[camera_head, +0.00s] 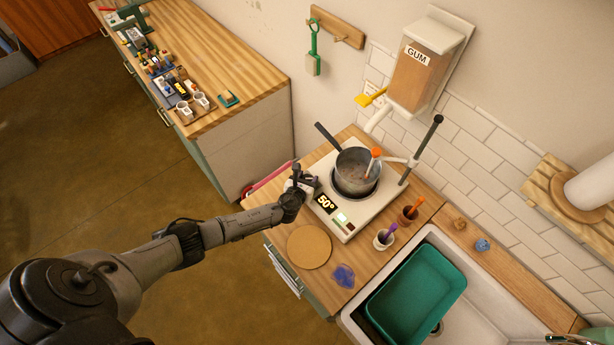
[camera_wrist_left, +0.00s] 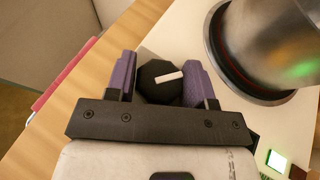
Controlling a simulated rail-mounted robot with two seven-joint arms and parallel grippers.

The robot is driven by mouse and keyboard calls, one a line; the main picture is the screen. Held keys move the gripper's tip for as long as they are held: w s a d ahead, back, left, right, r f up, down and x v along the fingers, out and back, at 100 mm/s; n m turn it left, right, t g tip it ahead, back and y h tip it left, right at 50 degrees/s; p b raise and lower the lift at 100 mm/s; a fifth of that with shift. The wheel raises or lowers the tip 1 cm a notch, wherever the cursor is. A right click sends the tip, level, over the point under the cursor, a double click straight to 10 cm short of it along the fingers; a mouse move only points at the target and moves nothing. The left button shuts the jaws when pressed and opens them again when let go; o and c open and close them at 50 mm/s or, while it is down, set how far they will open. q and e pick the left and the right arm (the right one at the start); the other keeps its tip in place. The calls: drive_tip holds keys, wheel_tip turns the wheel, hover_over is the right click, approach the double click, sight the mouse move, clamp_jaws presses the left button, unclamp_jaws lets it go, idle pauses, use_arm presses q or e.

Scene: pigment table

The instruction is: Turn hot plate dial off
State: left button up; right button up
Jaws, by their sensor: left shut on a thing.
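The white hot plate (camera_head: 349,226) sits on the wooden counter with a grey saucepan (camera_head: 357,170) on it. Its display (camera_head: 325,203) reads 50°, and a small light (camera_head: 341,217) near its front corner glows green; the light also shows in the left wrist view (camera_wrist_left: 277,161). The black dial (camera_wrist_left: 153,82) has a white pointer mark, slanted slightly from level. My left gripper (camera_head: 309,183) is at the hot plate's left side, shut on the dial, with its purple fingers (camera_wrist_left: 195,84) on either side. In the head view the gripper hides the dial.
A round board (camera_head: 309,247) and a purple-blue patch (camera_head: 344,276) lie in front of the hot plate. Two small cups (camera_head: 383,239) with coloured tools stand to its right. A stand rod (camera_head: 421,150) rises behind. A sink with a green tub (camera_head: 416,299) is at the right.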

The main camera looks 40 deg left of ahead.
use_arm(q)
drive_tip(key=n+g+y, duration=0.2)
drive_tip(key=n+y, duration=0.1)
drive_tip(key=shift+d+n+y, duration=0.1)
drive_tip(key=shift+n+y, duration=0.3)
drive_tip(key=shift+n+g+y, duration=0.8)
drive_tip(key=shift+n+y, duration=0.2)
drive_tip(key=shift+n, duration=0.1)
drive_tip(key=shift+n+g+y+b, duration=0.3)
drive_tip(key=shift+n+g+y, duration=0.4)
drive_tip(key=shift+n+g, duration=0.2)
drive_tip(key=shift+n, duration=0.4)
drive_tip(key=o, duration=0.9)
